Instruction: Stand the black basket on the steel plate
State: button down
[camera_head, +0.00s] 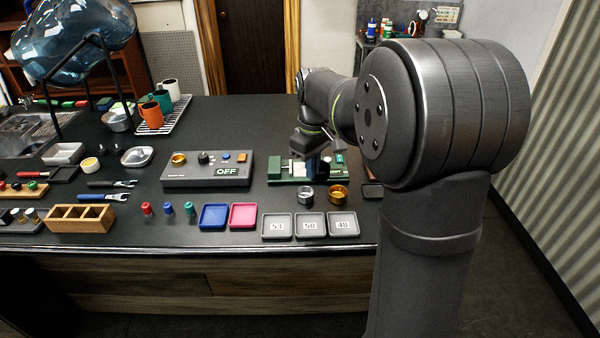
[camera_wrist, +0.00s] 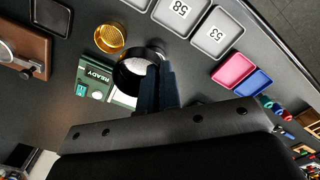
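The black basket (camera_wrist: 122,78) shows in the wrist view as a dark round ring with a pale floor. My gripper (camera_wrist: 157,72) has its fingers close together over the basket's right wall and looks shut on it. In the head view my gripper (camera_head: 317,168) points down over the green station (camera_head: 282,179), and the basket cannot be made out behind it. The station's READY panel (camera_wrist: 97,77) is beside the basket in the wrist view. The steel plate is not clearly visible; the basket and fingers cover that area. I cannot tell whether the basket touches it.
A steel basket (camera_head: 305,196) and a gold basket (camera_head: 338,194) stand in front of the station. Numbered grey trays (camera_head: 310,235) line the front edge, with blue (camera_head: 214,216) and pink (camera_head: 243,215) trays to their left. A control box (camera_head: 207,180) reading OFF is left of the station.

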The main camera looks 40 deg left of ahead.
jog(key=w+a+f, duration=0.1)
jog(key=w+a, duration=0.1)
jog(key=a, duration=0.2)
jog(key=w+a+f, duration=0.1)
jog(key=w+a, duration=0.2)
jog(key=a, duration=0.1)
jog(key=w+a+f, duration=0.2)
jog(key=w+a, duration=0.1)
jog(key=a, duration=0.1)
jog(key=shift+w, duration=0.2)
jog(key=shift+w+a+f, duration=0.1)
jog(key=shift+a+f, duration=0.05)
jog(key=shift+a, duration=0.05)
jog(key=shift+f, duration=2)
jog(key=shift+f, duration=0.6)
jog(key=c, duration=1.2)
grip_release()
jog(key=shift+o, duration=0.2)
notch_tip(320, 180, up, 7)
jog(key=shift+f, duration=0.1)
